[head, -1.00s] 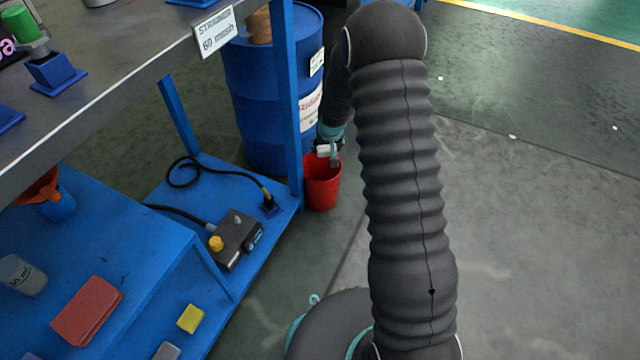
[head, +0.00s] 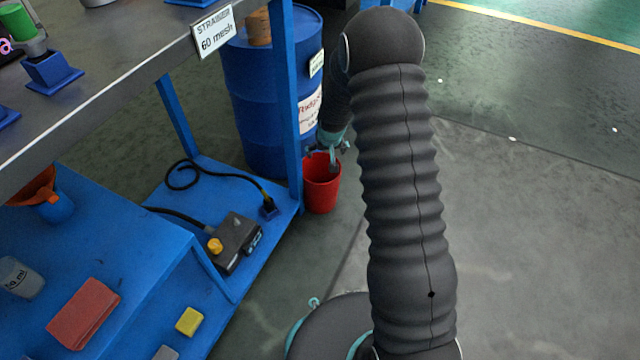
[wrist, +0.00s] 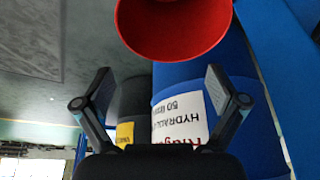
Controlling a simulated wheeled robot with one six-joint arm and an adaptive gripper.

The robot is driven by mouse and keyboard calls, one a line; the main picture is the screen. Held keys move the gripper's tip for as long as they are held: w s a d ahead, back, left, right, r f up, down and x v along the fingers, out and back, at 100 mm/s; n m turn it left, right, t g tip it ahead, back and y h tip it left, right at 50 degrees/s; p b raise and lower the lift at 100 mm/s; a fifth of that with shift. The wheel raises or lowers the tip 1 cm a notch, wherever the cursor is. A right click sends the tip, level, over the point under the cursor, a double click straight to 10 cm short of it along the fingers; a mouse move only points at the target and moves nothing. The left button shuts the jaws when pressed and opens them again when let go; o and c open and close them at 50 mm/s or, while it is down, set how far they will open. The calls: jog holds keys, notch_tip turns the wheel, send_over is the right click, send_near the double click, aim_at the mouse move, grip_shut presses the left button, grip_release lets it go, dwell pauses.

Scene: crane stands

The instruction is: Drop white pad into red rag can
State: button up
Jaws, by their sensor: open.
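The red rag can (head: 322,192) stands on the floor beside the blue bench leg. It also shows at the top of the wrist view (wrist: 172,40), cut off by the frame edge. My gripper (head: 334,150) is over the can's mouth in the head view. In the wrist view its two fingers (wrist: 160,90) are spread apart with nothing between them. The white pad is not visible in either current view. The bottom of the can's inside cannot be made out, so I cannot tell whether the pad lies in it.
A blue drum (head: 262,95) with labels stands behind the can. The blue bench (head: 172,110) and its lower shelf (head: 160,190) lie to the left, with a control box (head: 235,243) and a black cable. Open floor (head: 530,230) lies to the right.

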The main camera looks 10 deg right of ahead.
jog(key=v, duration=1.1)
jog(key=shift+s+r, duration=0.2)
jog(key=shift+r, duration=0.1)
